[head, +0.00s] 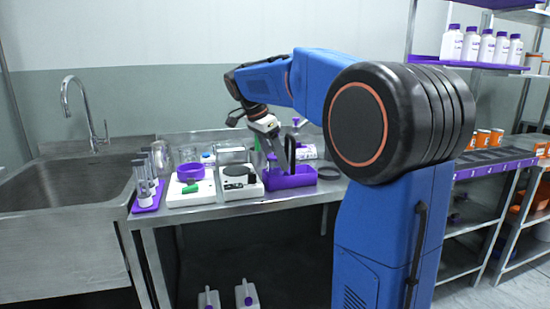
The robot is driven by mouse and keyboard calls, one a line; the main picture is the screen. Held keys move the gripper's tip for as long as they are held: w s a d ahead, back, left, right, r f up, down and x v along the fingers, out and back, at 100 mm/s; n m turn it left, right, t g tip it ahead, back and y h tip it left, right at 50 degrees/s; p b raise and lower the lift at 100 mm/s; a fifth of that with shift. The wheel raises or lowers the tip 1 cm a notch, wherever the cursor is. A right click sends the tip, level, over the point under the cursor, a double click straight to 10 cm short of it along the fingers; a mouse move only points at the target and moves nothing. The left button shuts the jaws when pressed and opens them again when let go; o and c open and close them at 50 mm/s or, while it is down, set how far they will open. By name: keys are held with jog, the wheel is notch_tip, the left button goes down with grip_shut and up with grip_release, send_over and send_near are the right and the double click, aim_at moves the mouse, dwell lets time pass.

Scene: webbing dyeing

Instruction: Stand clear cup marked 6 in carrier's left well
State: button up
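The purple carrier (299,181) stands on the steel bench in the head view, right of the white devices. My gripper (281,162) points down over the carrier's left part, with its dark fingers at or just above the rim. The fingers are small and overlap other dark parts, so I cannot tell whether they are open or shut, or whether a cup is between them. The carrier's wells are mostly hidden. Clear vessels (188,153) stand at the back of the bench, but no number 6 is readable on any of them.
A sink (80,182) with a tall tap is at the left. A purple rack of clear tubes (147,183), a white device with a purple ring (191,188) and another with a dark round plate (237,179) line the bench. A dark ring (329,173) lies right of the carrier.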

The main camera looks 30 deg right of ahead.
jog(key=v, duration=1.2)
jog(key=shift+r, duration=0.1)
jog(key=s+a+f+n+t+y, duration=0.1)
jog(key=s+a+f+n, duration=0.2)
jog(key=s+f+n, duration=0.3)
jog(key=s+a+f+n+t+y, duration=0.2)
jog(key=s+a+f+n, duration=0.2)
jog(key=s+f, duration=1)
jog(key=s+a+f+n+t+y, duration=0.1)
jog(key=s+a+f+n, duration=0.3)
jog(key=s+f+n, duration=0.4)
notch_tip(320, 180, down, 3)
jog(key=shift+s+a+n+t, duration=0.15)
jog(key=shift+s+n+t, duration=0.25)
jog(key=shift+s, duration=0.8)
